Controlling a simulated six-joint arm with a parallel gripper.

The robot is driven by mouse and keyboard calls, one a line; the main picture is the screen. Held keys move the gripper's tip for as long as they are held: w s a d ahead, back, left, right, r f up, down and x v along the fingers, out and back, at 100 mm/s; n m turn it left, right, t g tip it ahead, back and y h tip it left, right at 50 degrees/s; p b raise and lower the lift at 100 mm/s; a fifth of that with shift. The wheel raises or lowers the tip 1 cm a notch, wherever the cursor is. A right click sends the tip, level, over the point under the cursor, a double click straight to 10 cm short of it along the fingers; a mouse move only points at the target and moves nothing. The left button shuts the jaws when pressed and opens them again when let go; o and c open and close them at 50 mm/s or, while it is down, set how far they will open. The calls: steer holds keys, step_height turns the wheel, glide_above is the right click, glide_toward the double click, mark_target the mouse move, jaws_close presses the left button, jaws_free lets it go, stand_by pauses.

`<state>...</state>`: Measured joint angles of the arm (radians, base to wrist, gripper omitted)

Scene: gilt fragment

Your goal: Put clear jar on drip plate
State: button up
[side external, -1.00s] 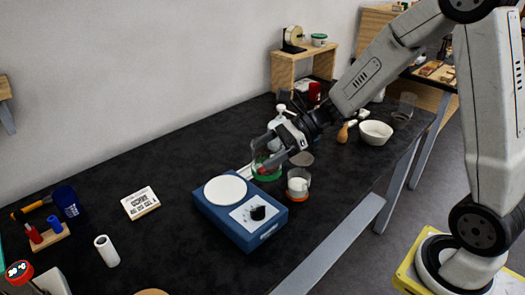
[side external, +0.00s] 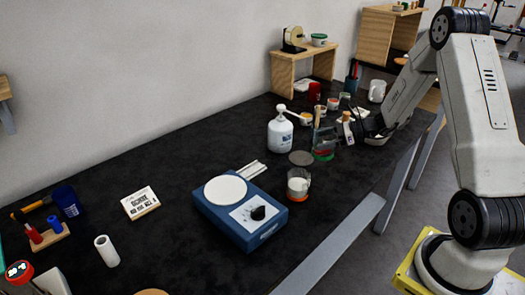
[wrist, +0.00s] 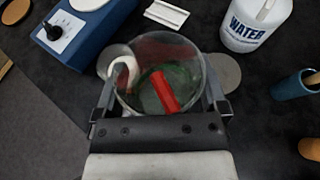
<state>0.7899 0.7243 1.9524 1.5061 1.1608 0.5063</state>
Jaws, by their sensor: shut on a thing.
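The clear jar (wrist: 150,55) is see-through, with a green base and a red piece visible inside it. My gripper (wrist: 160,95) is shut on the jar, one finger on each side. In the side view the jar (side external: 324,153) is just right of a flat grey disc (side external: 300,158), which looks like the drip plate. The disc also shows in the wrist view (wrist: 227,72), right of the jar and partly behind it. I cannot tell whether the jar touches the table.
A second glass with white contents and an orange base (side external: 298,187) stands close to the disc. A blue device (side external: 240,222) with a white round top is left of it. A white WATER bottle (side external: 280,135) stands behind.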

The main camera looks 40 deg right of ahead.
steer(key=s+d+f+m+h, duration=0.1)
steer(key=s+d+f, duration=0.1)
steer(key=d, duration=0.2)
steer(key=s+d+f+m+t+h, duration=0.1)
steer(key=d, duration=0.2)
steer(key=s+d+f+m+h, duration=0.1)
steer(key=s+d+f, duration=0.1)
steer(key=d, duration=0.2)
steer(key=shift+s+d+f+t, duration=0.3)
steer(key=shift+s+f+t, duration=0.05)
steer(key=shift+t, duration=0.05)
steer(key=w+a, duration=0.2)
steer(key=w, duration=0.3)
steer(key=w+a, duration=0.2)
steer(key=w, duration=0.4)
steer(key=w+a, duration=0.3)
steer(key=w, duration=0.2)
steer(key=shift+w, duration=0.4)
steer(key=shift+f, duration=0.1)
steer(key=shift+f, duration=1.6)
steer(key=shift+f, duration=0.15)
steer(key=o, duration=1.1)
